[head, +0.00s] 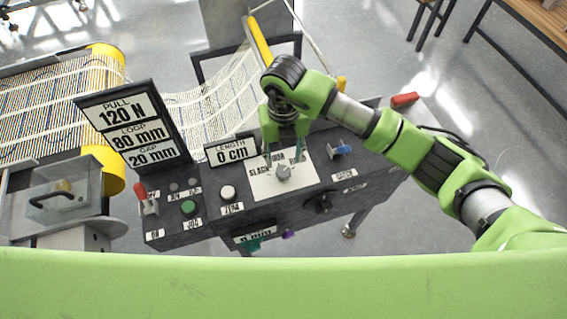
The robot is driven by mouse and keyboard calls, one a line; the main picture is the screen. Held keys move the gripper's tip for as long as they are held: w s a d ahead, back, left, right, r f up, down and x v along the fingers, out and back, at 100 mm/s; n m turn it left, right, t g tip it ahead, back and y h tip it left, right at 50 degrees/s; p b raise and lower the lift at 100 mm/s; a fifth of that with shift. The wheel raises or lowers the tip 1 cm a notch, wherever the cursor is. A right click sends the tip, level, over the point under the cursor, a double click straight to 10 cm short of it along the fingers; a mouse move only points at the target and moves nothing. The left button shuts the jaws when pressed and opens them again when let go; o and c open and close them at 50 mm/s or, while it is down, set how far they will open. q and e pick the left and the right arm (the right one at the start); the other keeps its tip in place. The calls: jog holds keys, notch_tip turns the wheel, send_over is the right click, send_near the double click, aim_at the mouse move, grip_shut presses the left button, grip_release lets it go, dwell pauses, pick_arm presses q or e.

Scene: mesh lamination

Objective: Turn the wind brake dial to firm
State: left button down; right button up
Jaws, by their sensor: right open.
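The wind brake dial is a grey knob (283,173) on a white label plate (262,187) on the dark console. The word SLACK reads at the plate's left; the rest of its lettering is partly covered by my gripper, and the dial's pointing direction is too small to tell. My right gripper (285,158) is open and reaches down over the plate, with its fingers just behind and to either side of the dial in the picture. I cannot tell whether they touch it. My left gripper is not in view.
On the console (215,218) are a white button (228,192), a green button (189,208), a red-handled lever (143,197), a blue-handled switch (341,149) and a black front knob (321,203). The LENGTH display (232,151) stands close left of my gripper, the larger PULL display (131,125) beyond.

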aim_at(284, 171)
notch_tip(284, 171, down, 6)
jog(key=shift+f+p, duration=0.25)
jog(key=shift+p, duration=0.55)
jog(key=c, duration=1.1)
